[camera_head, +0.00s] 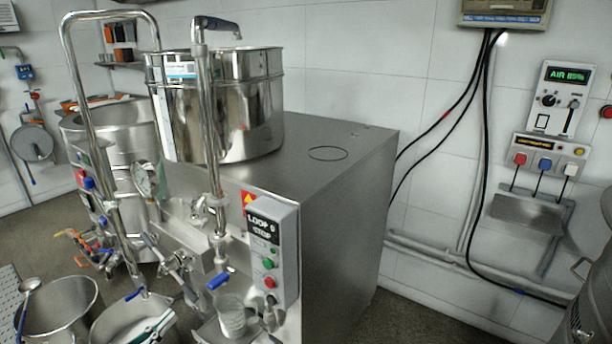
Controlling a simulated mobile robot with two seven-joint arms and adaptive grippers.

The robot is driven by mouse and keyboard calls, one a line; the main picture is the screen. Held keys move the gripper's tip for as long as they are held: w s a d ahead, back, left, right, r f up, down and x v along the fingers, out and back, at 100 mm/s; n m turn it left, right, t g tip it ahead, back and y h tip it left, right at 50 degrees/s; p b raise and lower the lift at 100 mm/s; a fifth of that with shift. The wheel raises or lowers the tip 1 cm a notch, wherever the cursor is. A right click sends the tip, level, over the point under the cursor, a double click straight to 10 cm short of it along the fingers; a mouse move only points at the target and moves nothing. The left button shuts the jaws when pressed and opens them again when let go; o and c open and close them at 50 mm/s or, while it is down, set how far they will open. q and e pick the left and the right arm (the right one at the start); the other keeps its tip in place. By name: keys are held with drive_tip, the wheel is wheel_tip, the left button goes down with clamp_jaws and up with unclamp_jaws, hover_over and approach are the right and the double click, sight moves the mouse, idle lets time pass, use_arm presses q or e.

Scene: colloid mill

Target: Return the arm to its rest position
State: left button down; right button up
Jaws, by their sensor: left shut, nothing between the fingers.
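My left gripper (155,329) shows only as a small pale shape at the bottom edge, over the steel pan, and is hard to make out. It looks shut and empty. Most of it and of its arm lies outside the picture. My right gripper is not in view. The steel mill cabinet (345,190) fills the middle, with a steel hopper (225,115) on top. A control box (272,255) on its front shows "LOOP" and "STOP" above a green and a red button.
A clear beaker (232,316) stands below a blue-handled tap (218,280). A steel pot (60,306) and the pan (108,326) stand at lower left. A tall bent pipe (85,115) rises at left. A wall panel (553,95) reads "AIR". Part of a steel vessel (592,290) is at lower right.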

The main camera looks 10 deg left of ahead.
use_arm(q)
drive_tip(key=s+d+f+g+y, duration=0.1)
drive_tip(key=s+d+f+g, duration=0.1)
drive_tip(key=s+d+f, duration=0.3)
drive_tip(key=s+d+f+g+y+p, duration=0.1)
drive_tip(key=s+d+f+g+y, duration=0.1)
drive_tip(key=d+f, duration=0.5)
drive_tip(key=s+d+f+g+y, duration=0.2)
drive_tip(key=s+d+f+g, duration=0.2)
drive_tip(key=d, duration=0.6)
drive_tip(key=s+f, duration=0.2)
drive_tip(key=s, duration=0.1)
drive_tip(key=shift+s+d, duration=0.25)
drive_tip(key=shift+s, duration=0.05)
idle(0.9)
